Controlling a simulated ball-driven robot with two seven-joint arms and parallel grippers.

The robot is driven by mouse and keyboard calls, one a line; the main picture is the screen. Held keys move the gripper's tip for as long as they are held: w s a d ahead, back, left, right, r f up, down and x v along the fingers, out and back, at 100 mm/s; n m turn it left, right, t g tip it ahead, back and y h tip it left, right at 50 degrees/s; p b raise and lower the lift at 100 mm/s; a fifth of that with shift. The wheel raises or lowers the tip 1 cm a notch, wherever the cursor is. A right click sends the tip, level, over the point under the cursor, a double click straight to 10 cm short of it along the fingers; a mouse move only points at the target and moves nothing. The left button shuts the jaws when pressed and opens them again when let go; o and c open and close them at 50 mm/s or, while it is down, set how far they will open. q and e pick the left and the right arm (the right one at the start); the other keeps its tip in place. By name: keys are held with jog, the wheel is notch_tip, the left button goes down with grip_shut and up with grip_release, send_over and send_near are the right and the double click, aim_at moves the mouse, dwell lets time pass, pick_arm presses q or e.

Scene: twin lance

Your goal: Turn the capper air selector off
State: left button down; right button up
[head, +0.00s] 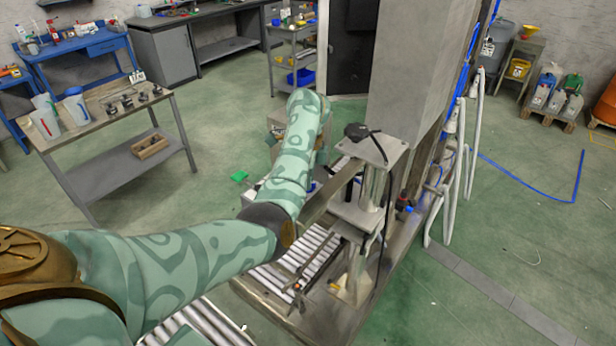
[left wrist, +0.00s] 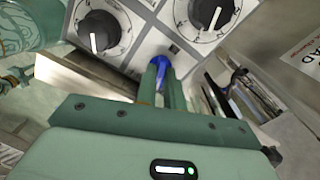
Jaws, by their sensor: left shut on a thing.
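In the left wrist view a light grey control panel (left wrist: 148,32) fills the top, with two large black dials on white scales, the left dial (left wrist: 98,32) and the right dial (left wrist: 207,14). Below and between them is a small blue knob (left wrist: 158,60). My left gripper (left wrist: 161,72) is shut on this blue knob, its two green fingers covering part of it. No label naming the knob as the capper air selector is readable. In the head view my left arm reaches to the machine, and its gripper is hidden. My right gripper is not in view.
The machine has a grey column (head: 408,75), a metal stand (head: 372,150) with a black cable, and a roller conveyor (head: 300,258). A wooden-topped table (head: 110,125) stands at left. A white sign (left wrist: 304,56) shows right of the panel.

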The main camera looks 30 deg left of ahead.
pick_arm(q)
jog(key=m+p, duration=0.1)
jog(key=m, duration=0.4)
jog(key=m+p, duration=0.1)
jog(key=m, duration=0.4)
jog(key=shift+m, duration=0.5)
jog(key=c, duration=1.5)
grip_release()
notch_tip(320, 180, up, 16)
jog(key=p, duration=0.3)
jog(key=shift+r, duration=0.15)
